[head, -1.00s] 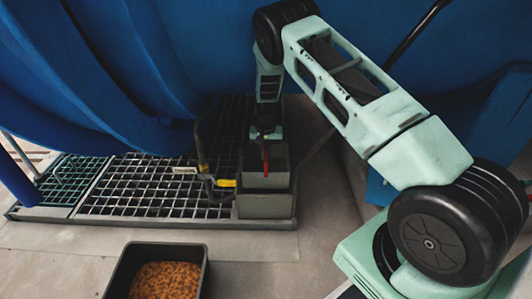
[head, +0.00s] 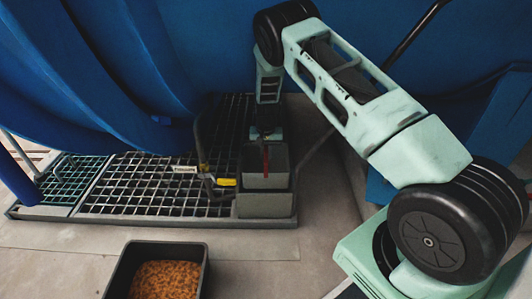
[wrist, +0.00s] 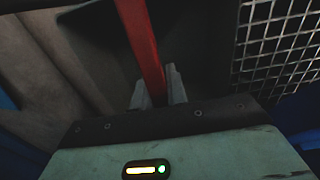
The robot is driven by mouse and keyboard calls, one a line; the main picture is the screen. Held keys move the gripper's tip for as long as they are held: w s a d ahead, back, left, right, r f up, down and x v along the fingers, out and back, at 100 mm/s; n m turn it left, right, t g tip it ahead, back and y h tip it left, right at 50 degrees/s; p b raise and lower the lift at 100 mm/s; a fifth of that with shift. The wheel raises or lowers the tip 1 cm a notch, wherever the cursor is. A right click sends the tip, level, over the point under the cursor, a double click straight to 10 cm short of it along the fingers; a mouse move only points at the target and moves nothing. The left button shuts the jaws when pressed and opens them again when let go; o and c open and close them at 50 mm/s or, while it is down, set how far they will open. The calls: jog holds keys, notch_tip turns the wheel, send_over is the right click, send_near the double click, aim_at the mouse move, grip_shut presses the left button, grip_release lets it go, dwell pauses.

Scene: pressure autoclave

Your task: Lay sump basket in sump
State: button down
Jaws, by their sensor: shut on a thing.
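The sump basket (head: 264,181) is a grey box with a red upright handle (head: 265,157). It stands out above a lower grey box, apparently the sump (head: 264,206), at the right end of the floor grating. I cannot tell whether the basket's lower part is inside the sump or resting on its rim. My gripper (head: 265,137) is over the basket, with its fingers hard to make out. In the wrist view the red handle (wrist: 142,45) runs between my gripper's fingers (wrist: 158,90), which are shut on it. The basket's inside is dark there.
A metal floor grating (head: 150,190) lies left of the sump, with a hose and a yellow-handled valve (head: 225,183) close beside the basket. A dark bin of orange-brown pellets (head: 166,280) stands in front. The blue vessel (head: 190,60) fills the back.

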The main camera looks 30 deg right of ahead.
notch_tip(320, 180, down, 15)
jog(key=b, duration=0.7)
jog(key=shift+b, duration=0.3)
dwell(4.8)
jog(key=c, duration=1.3)
grip_release()
notch_tip(320, 180, up, 17)
jog(key=p, duration=0.9)
jog(key=shift+s+a+r, duration=0.1)
jog(key=shift+r, duration=0.05)
